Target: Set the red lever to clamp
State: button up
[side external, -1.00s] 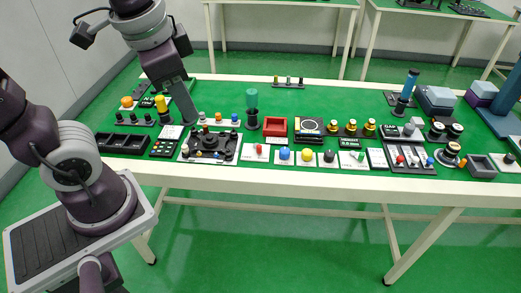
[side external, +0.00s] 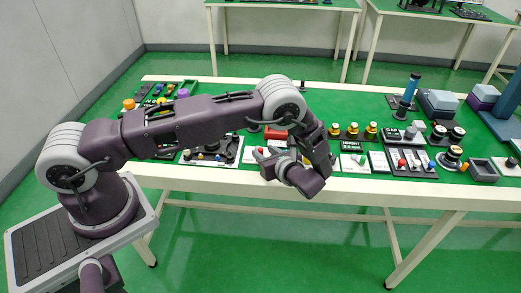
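A small red-topped lever (side external: 401,163) stands on a black panel (side external: 427,174) at the right of the green table, beside a grey and a blue one. Its label and setting are too small to read. Another small red part (side external: 260,151) shows left of my wrist, so I cannot tell for certain which is the task's lever. My gripper (side external: 306,181) is over the table's front edge near the middle, left of the black panel. It appears clear of both red parts. Its fingers cannot be made out.
My arm hides much of the table's left and middle. A red tray (side external: 275,133) lies behind my wrist. Brass-coloured knobs (side external: 353,131) stand right of it. A blue-handled upright (side external: 411,88) rises behind the panel. A dark open box (side external: 484,171) lies to its right.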

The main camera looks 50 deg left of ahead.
aim_at(262, 148)
jog(key=x, duration=0.3)
jog(key=shift+a+f, duration=0.1)
jog(key=shift+a, duration=0.1)
jog(key=shift+c, duration=0.5)
grip_shut()
jog(key=shift+w+d+n+g, duration=0.1)
jog(key=shift+w+n+g, duration=0.2)
jog(key=shift+n+g, duration=0.85)
